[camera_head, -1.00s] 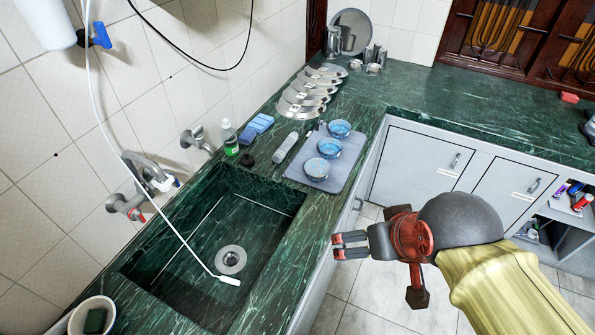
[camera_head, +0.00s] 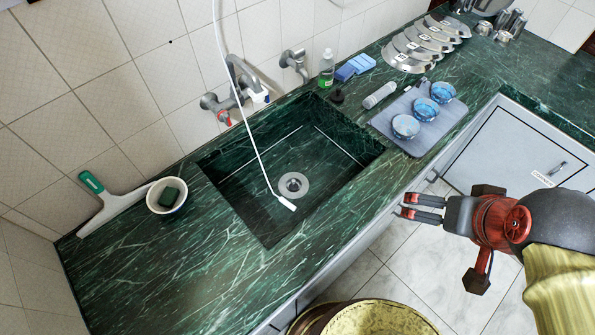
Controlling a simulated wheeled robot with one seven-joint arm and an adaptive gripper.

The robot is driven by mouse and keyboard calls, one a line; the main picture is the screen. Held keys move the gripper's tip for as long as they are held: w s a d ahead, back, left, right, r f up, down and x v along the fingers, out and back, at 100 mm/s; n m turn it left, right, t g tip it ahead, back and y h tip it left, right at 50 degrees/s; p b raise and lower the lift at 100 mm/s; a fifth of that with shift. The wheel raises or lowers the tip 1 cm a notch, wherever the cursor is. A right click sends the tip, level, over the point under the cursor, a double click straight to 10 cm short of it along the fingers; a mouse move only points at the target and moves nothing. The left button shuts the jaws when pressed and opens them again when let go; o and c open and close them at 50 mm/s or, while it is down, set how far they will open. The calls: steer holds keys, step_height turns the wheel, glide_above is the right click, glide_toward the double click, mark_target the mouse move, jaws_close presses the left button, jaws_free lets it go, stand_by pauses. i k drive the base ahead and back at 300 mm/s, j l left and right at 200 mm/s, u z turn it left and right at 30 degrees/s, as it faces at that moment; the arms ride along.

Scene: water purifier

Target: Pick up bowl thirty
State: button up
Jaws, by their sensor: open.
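Three small blue bowls stand on a grey mat (camera_head: 425,142) on the green counter: a near one (camera_head: 405,127), a middle one (camera_head: 426,108) and a far one (camera_head: 442,92). I cannot tell which bowl is number thirty. My gripper (camera_head: 404,205) is open and empty, its fingers pointing left. In the picture it lies below the mat, by the counter's front edge, apart from every bowl.
The dark green sink (camera_head: 240,195) has a white hose (camera_head: 262,165) hanging into it. A squeegee (camera_head: 110,205) lies at the far left. A gold-coloured round vessel (camera_head: 375,318) is at the bottom.

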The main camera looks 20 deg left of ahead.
mark_target(423, 107)
steer(key=i+l, duration=0.95)
